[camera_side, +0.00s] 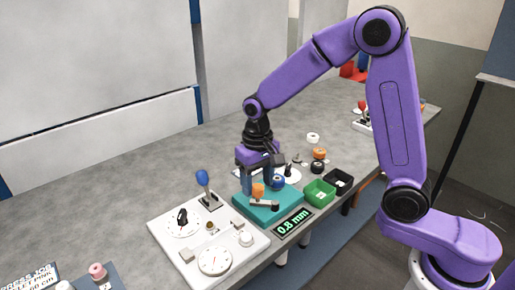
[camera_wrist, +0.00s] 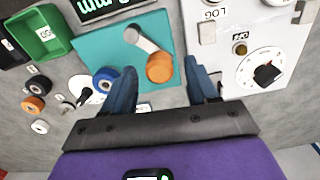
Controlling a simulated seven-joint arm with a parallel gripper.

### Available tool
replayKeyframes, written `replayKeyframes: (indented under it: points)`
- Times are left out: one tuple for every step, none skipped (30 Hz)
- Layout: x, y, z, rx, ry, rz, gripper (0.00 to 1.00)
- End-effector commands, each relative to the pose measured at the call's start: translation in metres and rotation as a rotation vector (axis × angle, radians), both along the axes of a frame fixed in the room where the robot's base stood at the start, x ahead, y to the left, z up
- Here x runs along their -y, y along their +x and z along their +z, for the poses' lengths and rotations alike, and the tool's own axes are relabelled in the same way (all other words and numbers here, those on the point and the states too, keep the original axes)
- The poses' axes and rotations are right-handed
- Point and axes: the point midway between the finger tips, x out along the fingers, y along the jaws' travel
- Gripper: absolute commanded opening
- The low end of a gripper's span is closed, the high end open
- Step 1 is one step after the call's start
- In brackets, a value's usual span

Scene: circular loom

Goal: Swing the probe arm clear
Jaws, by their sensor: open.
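The probe arm is a pale bar (camera_wrist: 145,47) with an orange knob (camera_wrist: 160,67) on one end and a grey pivot at the other. It sits on a teal block (camera_side: 285,209); the bar (camera_side: 263,203) and knob (camera_side: 258,190) also show in the side view. My gripper (camera_side: 260,187) points down over the block, fingers open and empty. In the wrist view the knob lies between my fingertips (camera_wrist: 158,70), with a gap on each side. I cannot tell whether the fingertips are level with the knob. A blue ring (camera_wrist: 105,77) sits beside one finger.
A display (camera_side: 292,226) reads 0.8 mm. A white panel (camera_side: 190,251) with dials and a blue-tipped lever (camera_side: 203,178) adjoins the block. Green (camera_side: 319,194) and black (camera_side: 341,180) bins stand to the right. Several small rings lie behind.

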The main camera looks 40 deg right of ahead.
Motion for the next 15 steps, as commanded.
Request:
replayKeyframes:
  points:
    - [0.0, 0.001, 0.009, 0.006, 0.002, 0.0, 0.58]
    - [0.0, 0.001, 0.014, 0.006, 0.003, 0.0, 0.58]
    - [0.0, 0.001, 0.022, 0.007, 0.002, 0.0, 0.58]
    - [0.0, 0.001, 0.028, 0.008, 0.002, 0.0, 0.58]
    - [0.0, 0.001, 0.035, 0.008, 0.002, 0.0, 0.58]
    - [0.0, 0.001, 0.043, 0.007, 0.002, 0.0, 0.58]
    - [0.0, 0.001, 0.05, 0.008, 0.002, 0.0, 0.58]
    - [0.0, 0.001, 0.056, 0.008, 0.002, 0.0, 0.58]
    - [-0.001, 0.001, 0.065, 0.008, 0.002, 0.0, 0.58]
    - [0.0, 0.001, 0.071, 0.008, 0.002, 0.001, 0.58]
    - [0.0, 0.001, 0.078, 0.007, 0.002, 0.001, 0.58]
    - [0.0, 0.001, 0.086, 0.007, 0.002, 0.001, 0.58]
    - [0.0, 0.001, 0.093, 0.008, 0.002, 0.001, 0.58]
    - [0.0, 0.001, 0.099, 0.008, 0.002, 0.001, 0.58]
    - [0.0, 0.001, 0.107, 0.008, 0.002, 0.001, 0.58]
